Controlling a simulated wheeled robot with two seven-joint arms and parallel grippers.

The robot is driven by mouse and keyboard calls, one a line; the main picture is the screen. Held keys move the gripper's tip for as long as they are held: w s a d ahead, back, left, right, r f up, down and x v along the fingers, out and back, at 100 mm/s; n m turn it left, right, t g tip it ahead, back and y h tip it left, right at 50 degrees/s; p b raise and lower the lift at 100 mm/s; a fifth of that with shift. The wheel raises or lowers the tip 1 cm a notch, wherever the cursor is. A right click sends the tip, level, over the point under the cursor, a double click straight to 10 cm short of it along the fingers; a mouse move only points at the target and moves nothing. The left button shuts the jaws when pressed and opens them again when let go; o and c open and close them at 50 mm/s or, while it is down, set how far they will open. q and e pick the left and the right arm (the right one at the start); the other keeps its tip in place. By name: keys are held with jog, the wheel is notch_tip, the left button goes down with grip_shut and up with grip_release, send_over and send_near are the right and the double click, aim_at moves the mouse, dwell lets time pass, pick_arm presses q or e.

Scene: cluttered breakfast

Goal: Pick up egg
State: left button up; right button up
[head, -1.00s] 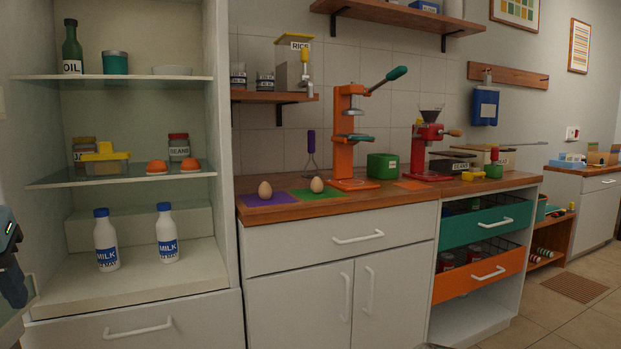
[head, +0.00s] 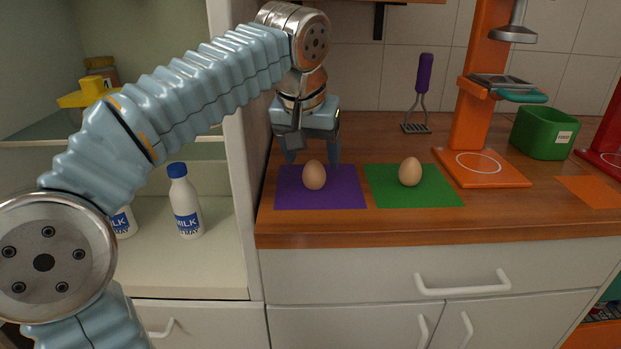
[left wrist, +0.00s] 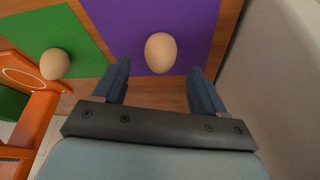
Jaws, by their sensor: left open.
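One brown egg (head: 314,175) stands on the purple mat (head: 345,197) on the wooden counter. A second egg (head: 410,171) stands on the green mat (head: 440,195) to its right. My left gripper (head: 312,160) is open, pointing down just behind the egg on the purple mat. In the left wrist view that egg (left wrist: 160,53) lies ahead of the gap between the two blue fingers (left wrist: 165,85), not between them. The other egg (left wrist: 54,64) is off to the left there. My right gripper is not in view.
A white cabinet side wall (head: 238,130) stands close to the left of the gripper. An orange press (head: 480,165), a green bin (head: 543,133) and a purple-handled masher (head: 424,85) are to the right. Milk bottles (head: 185,205) stand on a shelf at left.

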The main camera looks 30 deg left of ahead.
aim_at(314, 160)
pick_arm(q)
jog(key=x, duration=0.5)
jog(key=shift+w, duration=0.3)
jog(key=shift+r, duration=0.1)
jog(key=c, duration=1.1)
notch_tip(314, 160, up, 9)
jog(key=shift+f+p, duration=0.1)
jog(key=shift+p, duration=0.5)
jog(key=shift+s+r, duration=0.1)
jog(key=shift+r, duration=0.5)
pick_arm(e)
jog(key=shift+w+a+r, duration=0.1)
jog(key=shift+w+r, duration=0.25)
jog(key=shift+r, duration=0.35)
